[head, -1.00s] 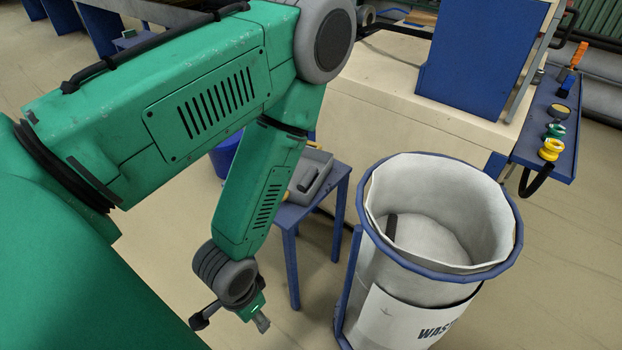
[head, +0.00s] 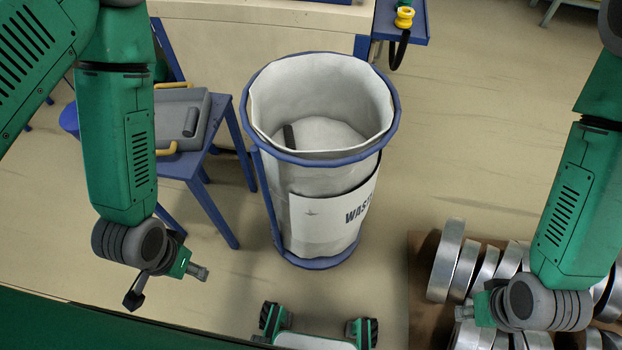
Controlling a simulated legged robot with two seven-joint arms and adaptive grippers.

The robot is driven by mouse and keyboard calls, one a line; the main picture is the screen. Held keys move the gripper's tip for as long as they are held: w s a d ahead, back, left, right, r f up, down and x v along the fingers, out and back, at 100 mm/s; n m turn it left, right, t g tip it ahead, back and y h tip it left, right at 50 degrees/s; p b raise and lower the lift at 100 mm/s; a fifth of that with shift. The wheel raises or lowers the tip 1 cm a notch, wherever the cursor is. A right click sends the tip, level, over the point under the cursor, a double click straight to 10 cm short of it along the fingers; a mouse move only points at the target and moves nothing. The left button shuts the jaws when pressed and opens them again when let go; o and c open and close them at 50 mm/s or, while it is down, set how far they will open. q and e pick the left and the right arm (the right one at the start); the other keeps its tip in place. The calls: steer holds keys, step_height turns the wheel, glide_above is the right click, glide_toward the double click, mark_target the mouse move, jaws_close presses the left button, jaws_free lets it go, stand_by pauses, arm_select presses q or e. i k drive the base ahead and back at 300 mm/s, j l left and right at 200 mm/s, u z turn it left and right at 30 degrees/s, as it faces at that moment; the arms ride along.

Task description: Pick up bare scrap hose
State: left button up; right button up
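I cannot single out a bare scrap hose for certain. A short dark piece (head: 289,135) stands leaning inside the white-lined waste bin (head: 322,155), against its inner left side. A short dark grey cylinder (head: 191,121) lies in a grey tray (head: 205,108) on a small blue table. My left gripper (head: 197,271) hangs in front of that table, left of the bin and apart from it. My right gripper (head: 466,312) is at the lower right, over the metal rings. Both fingertips are too small to tell whether they are open; I see nothing held.
The blue table (head: 187,163) stands just left of the bin. A pale bench (head: 260,17) and a blue shelf (head: 412,22) are behind. Floor right of the bin is clear.

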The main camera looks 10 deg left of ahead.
mark_target(192, 115)
steer(key=j+z, duration=0.25)
steer(key=j, duration=0.5)
steer(key=j+z, duration=0.25)
steer(key=j, duration=0.55)
steer(key=i, duration=0.05)
